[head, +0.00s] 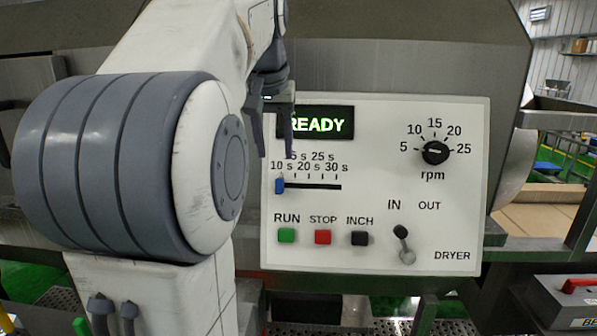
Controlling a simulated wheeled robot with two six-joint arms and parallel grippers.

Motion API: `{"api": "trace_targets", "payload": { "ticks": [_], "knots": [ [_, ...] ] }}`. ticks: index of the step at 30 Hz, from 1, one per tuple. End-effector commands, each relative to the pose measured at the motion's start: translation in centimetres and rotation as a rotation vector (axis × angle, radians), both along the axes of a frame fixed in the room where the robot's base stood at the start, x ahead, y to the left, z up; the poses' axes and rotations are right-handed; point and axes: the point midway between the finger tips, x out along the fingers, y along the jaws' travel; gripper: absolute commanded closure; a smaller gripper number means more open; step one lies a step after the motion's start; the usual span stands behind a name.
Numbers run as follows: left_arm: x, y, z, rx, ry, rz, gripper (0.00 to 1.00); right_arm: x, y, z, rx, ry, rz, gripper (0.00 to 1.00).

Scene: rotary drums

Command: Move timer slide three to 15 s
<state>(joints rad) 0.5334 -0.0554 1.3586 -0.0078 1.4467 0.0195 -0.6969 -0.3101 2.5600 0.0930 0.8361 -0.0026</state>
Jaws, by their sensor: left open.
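The timer slide is a dark horizontal slot (318,187) on a white control panel (375,110), with a blue slide knob (280,186) at its left end, under the 10 s mark. The scale above runs from 10 s to 30 s; the label between 10 s and 20 s is partly hidden and reads "5 s". My left gripper (276,150) is open and empty in front of the panel. Its fingers hang down above the knob in the picture, with no visible contact. They cover the start of the READY display (325,123). No other timer slide shows. My right gripper is out of view.
Below the slide are a green RUN button (286,236), a red STOP button (323,237) and a black INCH button (360,238). An IN/OUT lever (403,245) and a black rpm dial (435,152) are on the right. My left arm covers the view left of the panel.

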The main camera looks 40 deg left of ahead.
Motion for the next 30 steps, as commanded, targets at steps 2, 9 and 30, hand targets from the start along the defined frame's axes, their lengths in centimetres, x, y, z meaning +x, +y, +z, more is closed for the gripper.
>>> {"api": "trace_targets", "payload": {
  "ticks": [2,9,30],
  "knots": [
    [0.4,0.2,-1.4,-0.002,0.004,-0.001,0.5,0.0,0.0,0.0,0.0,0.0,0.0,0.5],
    [1.9,1.0,-5.5,-0.002,0.004,-0.003,0.5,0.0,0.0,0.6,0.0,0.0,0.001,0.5],
    [3.1,1.7,-8.7,0.0,-0.001,-0.004,0.88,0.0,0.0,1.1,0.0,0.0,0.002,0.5]
  ]
}}
